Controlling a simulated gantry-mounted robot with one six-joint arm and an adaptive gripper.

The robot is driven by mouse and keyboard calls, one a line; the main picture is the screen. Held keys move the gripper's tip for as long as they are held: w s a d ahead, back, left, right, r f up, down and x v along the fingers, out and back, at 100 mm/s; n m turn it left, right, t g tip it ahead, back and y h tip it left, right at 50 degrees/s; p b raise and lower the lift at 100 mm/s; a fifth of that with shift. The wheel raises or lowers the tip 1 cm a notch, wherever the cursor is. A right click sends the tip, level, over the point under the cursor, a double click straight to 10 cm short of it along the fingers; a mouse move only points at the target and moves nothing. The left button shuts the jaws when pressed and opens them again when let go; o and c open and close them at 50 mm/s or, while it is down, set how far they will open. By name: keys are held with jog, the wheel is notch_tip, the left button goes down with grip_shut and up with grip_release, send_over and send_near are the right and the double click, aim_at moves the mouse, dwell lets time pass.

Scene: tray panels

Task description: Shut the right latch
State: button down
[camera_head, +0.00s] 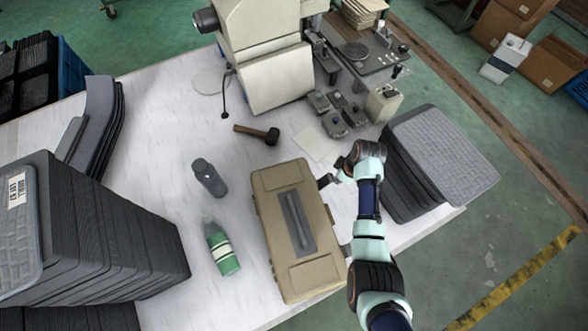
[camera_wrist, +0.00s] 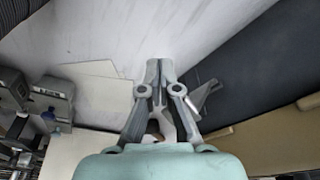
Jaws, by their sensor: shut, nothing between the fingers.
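The tan case (camera_head: 285,262) lies closed on the white table in the head view, a long grey handle along its top. Its tan edge fills the lower right of the wrist view (camera_wrist: 288,122). My gripper (camera_head: 327,181) is by the far part of the case's right side. Its fingertips (camera_wrist: 160,66) are together and empty in the wrist view. A grey latch (camera_wrist: 207,96) sticks out beside them, to their right; contact cannot be told. Another dark latch piece (camera_head: 346,250) shows at the near right side, partly behind my arm.
A stack of grey panels (camera_head: 440,145) stands right of my arm; more panels (camera_head: 100,235) stand at left. A green-labelled bottle (camera_head: 221,250), dark bottle (camera_head: 209,178) and mallet (camera_head: 258,132) lie left of the case. A machine (camera_head: 265,60) and small fixtures (camera_head: 340,115) are behind.

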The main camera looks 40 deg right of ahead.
jog(key=shift+w+a+r+p, duration=0.2)
jog(key=shift+a+r+p, duration=0.25)
jog(key=shift+p, duration=0.25)
jog(key=shift+w+a+r+p, duration=0.25)
jog(key=shift+a+p, duration=0.15)
jog(key=shift+p, duration=0.1)
jog(key=shift+w+a+r+p, duration=0.2)
jog(key=shift+a+p, duration=0.2)
jog(key=shift+p, duration=0.05)
dwell(0.8)
jog(key=shift+w+a, duration=0.1)
jog(key=shift+a, duration=0.05)
jog(key=shift+s+d, duration=0.5)
jog(key=shift+d, duration=0.45)
notch_tip(320, 180, up, 9)
jog(key=p, duration=0.9)
send_over(332, 178)
jog(key=d, duration=0.2)
jog(key=shift+s+a, duration=0.25)
jog(key=shift+s, duration=0.15)
